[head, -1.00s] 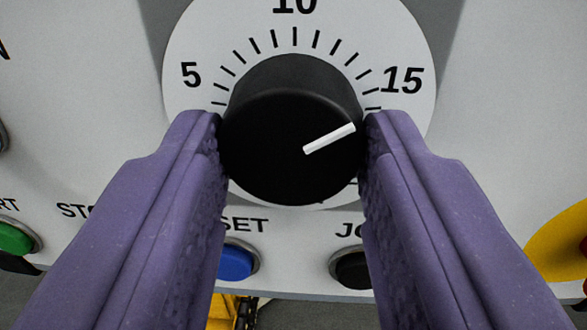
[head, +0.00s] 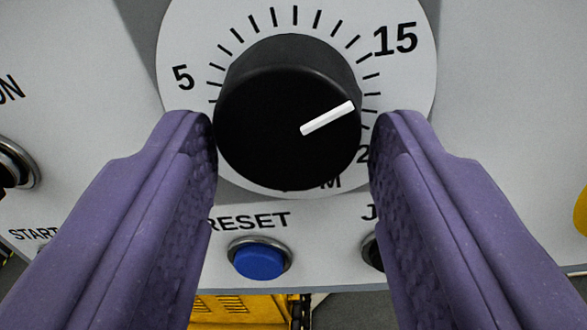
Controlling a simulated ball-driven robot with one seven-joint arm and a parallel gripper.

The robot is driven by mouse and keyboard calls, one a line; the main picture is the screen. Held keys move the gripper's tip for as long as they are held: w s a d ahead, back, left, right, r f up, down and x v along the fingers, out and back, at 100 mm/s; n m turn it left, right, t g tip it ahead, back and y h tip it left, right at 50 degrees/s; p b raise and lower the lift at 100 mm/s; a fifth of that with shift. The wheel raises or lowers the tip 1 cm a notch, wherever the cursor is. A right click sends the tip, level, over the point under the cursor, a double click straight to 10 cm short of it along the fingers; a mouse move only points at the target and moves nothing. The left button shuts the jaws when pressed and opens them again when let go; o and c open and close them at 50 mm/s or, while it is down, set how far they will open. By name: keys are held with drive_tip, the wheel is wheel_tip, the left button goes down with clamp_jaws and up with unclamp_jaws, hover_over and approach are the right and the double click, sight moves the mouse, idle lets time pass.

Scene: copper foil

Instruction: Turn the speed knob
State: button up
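The black speed knob (head: 265,130) stands on a round white dial (head: 180,45) with tick marks, showing 5, 15 and a partly hidden 2. Its white pointer line (head: 328,118) slants up to the right, roughly toward the 15 or slightly below it. My gripper (head: 293,125) has one purple finger on each side of the knob. A narrow gap shows between the knob and the right finger. The left fingertip is very close to the knob's left side; I cannot tell if it touches. The gripper is open around the knob.
Below the dial is a blue RESET button (head: 260,259). A black button (head: 373,250) is partly hidden behind the right finger. Another black control (head: 14,165) is at the left edge. A yellow object (head: 238,310) lies beyond the panel's lower edge.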

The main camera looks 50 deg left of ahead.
drive_tip(key=shift+o, duration=1.1)
drive_tip(key=shift+r, duration=0.15)
drive_tip(key=v, duration=0.7)
drive_tip(key=shift+s+d+b, duration=0.25)
drive_tip(key=shift+s+b, duration=0.05)
drive_tip(key=shift+b, duration=0.05)
